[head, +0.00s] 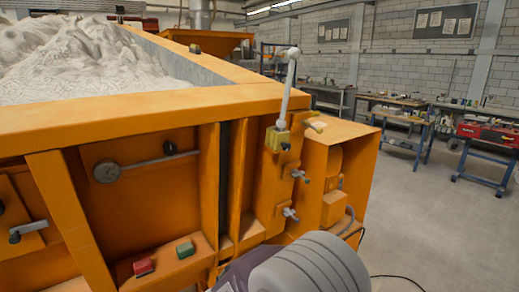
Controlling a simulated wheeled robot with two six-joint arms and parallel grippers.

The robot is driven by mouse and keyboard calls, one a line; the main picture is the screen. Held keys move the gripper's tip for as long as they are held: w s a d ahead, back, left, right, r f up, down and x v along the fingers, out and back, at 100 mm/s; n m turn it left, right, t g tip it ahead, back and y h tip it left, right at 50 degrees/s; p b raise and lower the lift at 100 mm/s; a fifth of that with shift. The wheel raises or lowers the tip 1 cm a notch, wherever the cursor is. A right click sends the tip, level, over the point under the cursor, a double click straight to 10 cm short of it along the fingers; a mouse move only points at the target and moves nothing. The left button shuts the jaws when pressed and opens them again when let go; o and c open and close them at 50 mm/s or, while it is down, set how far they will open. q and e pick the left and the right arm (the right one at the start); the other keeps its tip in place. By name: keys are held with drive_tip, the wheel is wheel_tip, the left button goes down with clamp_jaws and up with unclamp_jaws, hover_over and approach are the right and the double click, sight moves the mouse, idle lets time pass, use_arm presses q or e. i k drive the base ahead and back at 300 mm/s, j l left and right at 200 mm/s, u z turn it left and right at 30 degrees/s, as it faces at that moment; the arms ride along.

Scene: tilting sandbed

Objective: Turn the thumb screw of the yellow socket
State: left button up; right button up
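The yellow socket (276,139) is a small dull-yellow block at the upper right corner of the orange sandbed frame. A pale grey lever (289,88) with a rounded top stands almost upright in it. A small dark spot shows on the socket's front; I cannot tell whether it is the thumb screw. Grey wing-shaped screws, an upper one (300,175) and a lower one (290,214), sit on the orange post below the socket. Neither of my grippers is in view. A grey, rounded part of my own arm shows at the bottom centre.
The orange sandbed (150,107) holds pale sand (75,55). Its front has a round dial with a bar (108,172), a red button (144,267) and a green button (185,250). An orange box (350,150) stands right of the socket. Open floor (440,235) lies further right, before workbenches.

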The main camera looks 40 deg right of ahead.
sight(287, 147)
drive_tip(key=z, duration=1.65)
